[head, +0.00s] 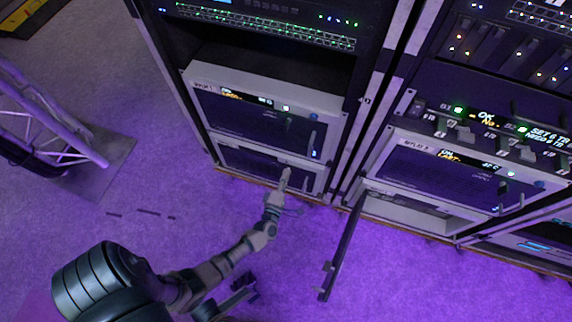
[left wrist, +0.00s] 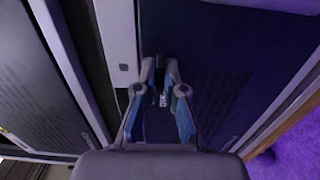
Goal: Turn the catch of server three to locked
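My left arm reaches to the lower server unit (head: 235,158) in the left rack. The left gripper (head: 286,178) is at the right part of that unit's front. In the left wrist view the gripper (left wrist: 161,68) has its two fingers apart, pointing at a dark front panel (left wrist: 220,65). A small pale fitting (left wrist: 162,99), possibly the catch, shows between the fingers; contact cannot be told. The label of this unit is not readable, so I cannot confirm it is server three. The catch's position is not readable. My right gripper is not in view.
A labelled server unit (head: 265,120) with a lit display sits just above. The right rack holds another unit (head: 440,170) and a row of switches (head: 485,135). A dark panel (head: 343,250) stands out from the rack bottom. A truss (head: 45,110) stands at left; purple floor lies between.

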